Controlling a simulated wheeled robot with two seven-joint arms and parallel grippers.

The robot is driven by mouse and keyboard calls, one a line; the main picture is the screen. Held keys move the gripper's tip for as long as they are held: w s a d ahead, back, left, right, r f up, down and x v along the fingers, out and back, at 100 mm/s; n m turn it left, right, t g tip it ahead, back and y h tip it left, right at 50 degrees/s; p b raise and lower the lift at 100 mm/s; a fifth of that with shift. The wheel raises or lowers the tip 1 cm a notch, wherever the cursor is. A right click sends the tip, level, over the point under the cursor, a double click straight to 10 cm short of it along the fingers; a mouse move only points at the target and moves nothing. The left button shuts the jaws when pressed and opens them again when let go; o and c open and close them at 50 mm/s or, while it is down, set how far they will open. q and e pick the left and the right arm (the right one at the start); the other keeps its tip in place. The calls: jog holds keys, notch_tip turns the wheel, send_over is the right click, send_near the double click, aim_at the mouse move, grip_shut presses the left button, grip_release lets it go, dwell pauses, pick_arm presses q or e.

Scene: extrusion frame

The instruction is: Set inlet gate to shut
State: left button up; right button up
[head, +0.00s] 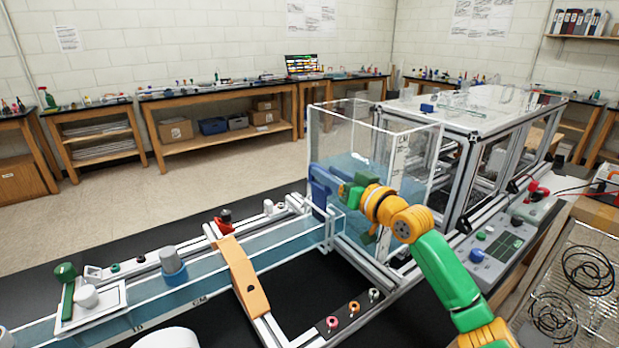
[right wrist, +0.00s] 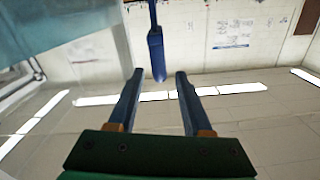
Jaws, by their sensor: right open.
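My right gripper (head: 323,188) is at the near left corner of the clear water tank (head: 408,165), where the long water channel (head: 285,247) meets it. In the right wrist view its two blue fingers (right wrist: 157,85) are apart with nothing between them. A slim blue handle (right wrist: 157,55) hangs just beyond the fingertips, roughly centred between them and apart from them. It looks like the inlet gate's lever, but its mounting is out of that view. In the head view the blue handle and blue fingers overlap, so I cannot tell the gate's position. My left gripper is out of view.
An orange bridge piece (head: 243,275) spans the channel. A control box (head: 500,240) with knobs stands right of the tank. A small black strip with several knobs (head: 352,308) lies in front. A large framed clear tank (head: 475,105) stands behind. Open floor lies left.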

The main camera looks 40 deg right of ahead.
aim_at(314, 165)
jog(key=w+p, duration=0.1)
jog(key=w, duration=0.1)
jog(key=w+p, duration=0.1)
jog(key=w, duration=0.3)
jog(key=shift+d+p, duration=0.35)
jog(key=shift+p, duration=0.05)
jog(key=shift+w+f, duration=0.2)
jog(key=shift+w, duration=0.5)
jog(key=shift+s, duration=0.1)
grip_shut()
dwell(0.4)
